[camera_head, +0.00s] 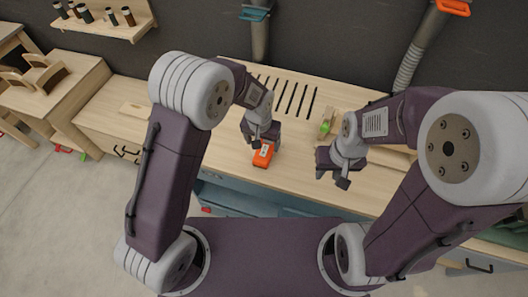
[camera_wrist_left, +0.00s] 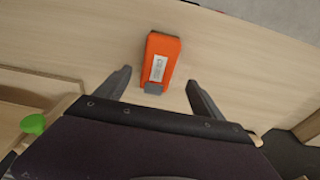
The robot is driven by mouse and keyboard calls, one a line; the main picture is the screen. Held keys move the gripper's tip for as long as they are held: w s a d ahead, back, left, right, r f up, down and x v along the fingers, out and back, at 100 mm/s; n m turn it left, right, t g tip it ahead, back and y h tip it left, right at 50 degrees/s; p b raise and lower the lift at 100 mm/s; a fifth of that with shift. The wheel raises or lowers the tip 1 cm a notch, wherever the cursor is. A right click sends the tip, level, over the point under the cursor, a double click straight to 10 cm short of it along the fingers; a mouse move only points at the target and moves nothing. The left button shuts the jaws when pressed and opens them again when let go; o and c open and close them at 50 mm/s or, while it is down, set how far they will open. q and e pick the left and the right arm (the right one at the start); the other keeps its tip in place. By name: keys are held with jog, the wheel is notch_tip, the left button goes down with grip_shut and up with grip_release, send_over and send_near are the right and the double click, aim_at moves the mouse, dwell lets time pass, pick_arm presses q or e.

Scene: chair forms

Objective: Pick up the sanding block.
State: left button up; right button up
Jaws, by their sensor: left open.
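The orange block with a white label and a grey end, which looks like the sanding block (camera_head: 263,157), lies on the pale wooden bench. It also shows in the left wrist view (camera_wrist_left: 164,56). My left gripper (camera_head: 262,138) is just behind and over it in the head view. In the left wrist view my left gripper (camera_wrist_left: 159,80) is open and empty, with its fingertips spread to either side of the block's near end and apart from it. My right gripper (camera_head: 337,178) hangs over the bench to the right; its jaw opening is unclear.
The bench (camera_head: 215,160) has dark slots (camera_head: 288,97) at its back. A green-tipped wooden item (camera_head: 326,124) lies right of the slots and its green knob (camera_wrist_left: 34,124) shows in the left wrist view. Bare bench surrounds the block.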

aim_at(265, 150)
pick_arm(q)
jog(key=shift+w+d+f, duration=0.1)
jog(key=shift+w+f, duration=0.05)
jog(key=shift+f, duration=0.3)
jog(key=f, duration=0.2)
jog(key=f+p, duration=0.1)
jog(key=f, duration=0.1)
jog(key=shift+d+f, duration=0.2)
jog(key=shift+f, duration=0.2)
jog(key=shift+w+f, duration=0.15)
jog(key=c, duration=1.5)
jog(key=shift+r, duration=0.4)
jog(key=r, duration=0.2)
jog(key=d+r+b, duration=0.1)
jog(key=shift+d+r, duration=0.15)
jog(key=shift+r, duration=0.25)
jog(key=d+r, duration=0.2)
jog(key=d, duration=0.1)
jog(key=d+r+b, duration=0.1)
jog(key=d+r, duration=0.1)
jog(key=d, duration=0.2)
jog(key=d+r, duration=0.2)
jog(key=d, duration=0.1)
jog(key=shift+d+r, duration=0.2)
jog(key=shift+r, duration=0.05)
